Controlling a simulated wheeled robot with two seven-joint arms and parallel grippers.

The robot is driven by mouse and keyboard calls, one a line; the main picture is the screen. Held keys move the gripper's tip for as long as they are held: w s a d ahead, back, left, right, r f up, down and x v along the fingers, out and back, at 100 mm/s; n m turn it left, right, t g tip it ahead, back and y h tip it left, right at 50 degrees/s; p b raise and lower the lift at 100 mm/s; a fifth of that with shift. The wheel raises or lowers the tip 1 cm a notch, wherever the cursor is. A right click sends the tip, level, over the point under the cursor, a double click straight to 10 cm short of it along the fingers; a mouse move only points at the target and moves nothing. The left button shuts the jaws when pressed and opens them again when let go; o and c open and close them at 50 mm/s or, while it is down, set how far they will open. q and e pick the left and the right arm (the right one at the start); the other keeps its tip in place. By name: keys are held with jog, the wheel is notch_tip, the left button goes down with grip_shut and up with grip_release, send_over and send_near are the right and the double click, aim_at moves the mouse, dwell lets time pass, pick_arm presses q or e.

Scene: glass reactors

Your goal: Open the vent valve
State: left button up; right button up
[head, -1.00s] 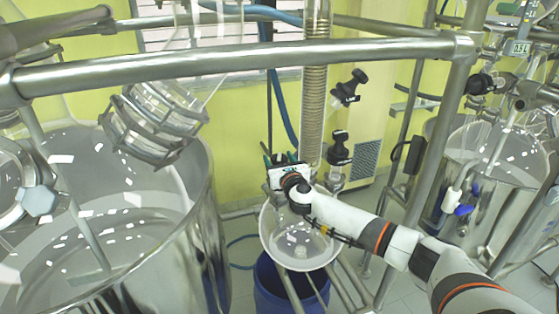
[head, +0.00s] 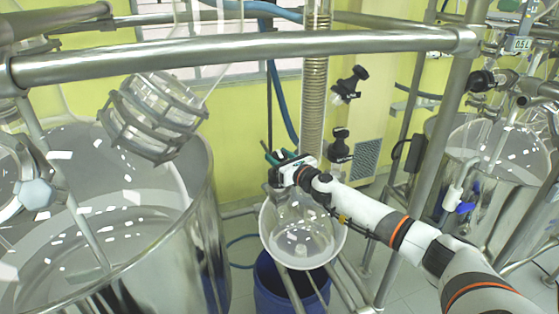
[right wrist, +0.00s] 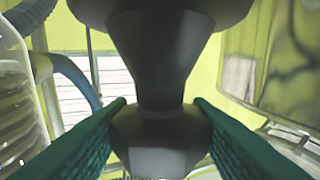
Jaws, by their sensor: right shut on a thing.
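My right gripper (head: 275,158) reaches in from the lower right, beside the lower part of the glass column. In the right wrist view, its green ribbed fingers (right wrist: 160,133) are shut on a black knob (right wrist: 158,70), one finger on each side of its faceted end. In the head view the gripper and wrist hide this knob. I cannot tell how far it is turned. Two other black valve knobs, an upper one (head: 350,84) and a lower one (head: 340,145), show right of the column. My left gripper is not in view.
A glass column with a coil (head: 315,85) stands behind a horizontal steel rail (head: 240,57). A round glass vessel (head: 303,240) hangs below my wrist, over a blue drum (head: 270,285). A large steel vessel (head: 205,240) fills the left; another (head: 500,150) stands right.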

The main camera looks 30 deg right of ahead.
jog(key=n+y+b, duration=0.1)
jog(key=y, duration=0.1)
jog(key=n+g+y+b, duration=0.1)
jog(key=n+y+b, duration=0.1)
jog(key=y, duration=0.1)
jog(key=shift+d+f, duration=0.15)
jog(key=shift+r+n+g+y+b, duration=0.25)
jog(key=shift+n+y+b, duration=0.3)
jog(key=shift+n+y, duration=0.35)
jog(key=o, duration=0.8)
jog(key=shift+f, duration=0.1)
jog(key=shift+c, duration=0.2)
